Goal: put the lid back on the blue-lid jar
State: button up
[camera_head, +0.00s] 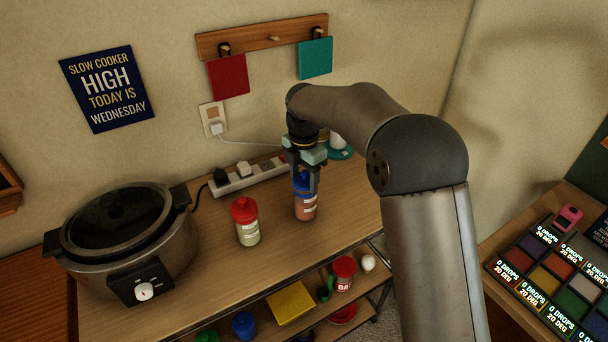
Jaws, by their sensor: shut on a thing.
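The blue-lid jar (305,209) stands upright on the wooden counter, with orange-brown contents and a pale label. My gripper (304,183) points down over it and is shut on the blue lid (302,186). The lid is at the jar's mouth, and the fingers partly cover it. I cannot tell whether the lid is seated or a little above the rim. A similar jar with a red lid (244,210) stands to the left, apart from my gripper.
A slow cooker (128,245) stands at the left of the counter. A power strip (250,176) lies along the wall, with a teal-based object (340,153) behind my gripper. A lower shelf holds a yellow item (291,303) and a red container (344,272). Counter front is mostly clear.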

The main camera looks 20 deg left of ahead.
dwell(0.4)
jog(key=o, duration=1.4)
jog(key=shift+r+p, duration=2.75)
jog(key=shift+r, duration=0.75)
grip_shut()
